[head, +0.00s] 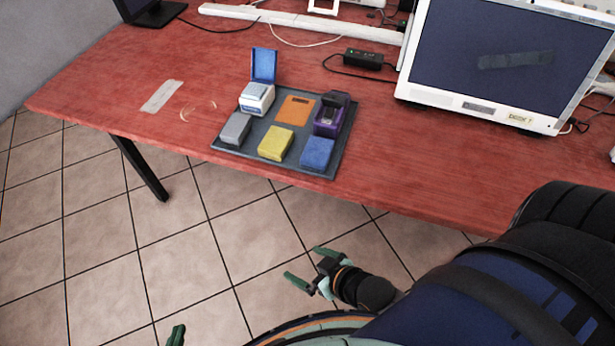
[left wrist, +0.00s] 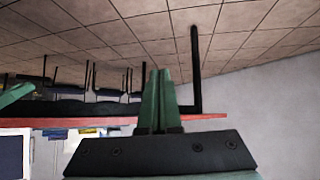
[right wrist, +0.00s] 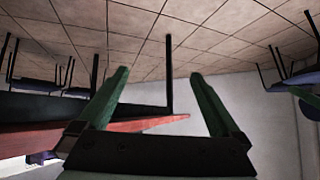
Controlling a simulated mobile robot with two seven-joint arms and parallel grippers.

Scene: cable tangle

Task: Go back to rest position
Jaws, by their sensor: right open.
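My left gripper (head: 177,335) shows only as a green fingertip at the bottom edge of the head view. In the left wrist view its two green fingers (left wrist: 158,98) are together with nothing visible between them. My right gripper (head: 306,267) is in front of the table, over the tiled floor, with its green fingers apart and empty. The right wrist view also shows these fingers (right wrist: 160,95) spread wide. Both grippers are clear of the table and touch nothing that I can see.
A red table (head: 420,165) stands ahead. On it a dark tray (head: 338,150) holds several coloured boxes, one with a blue lid raised. A monitor (head: 490,60), a black adapter (head: 363,59) with cable and white trunking stand behind. The tiled floor (head: 110,270) in front looks clear.

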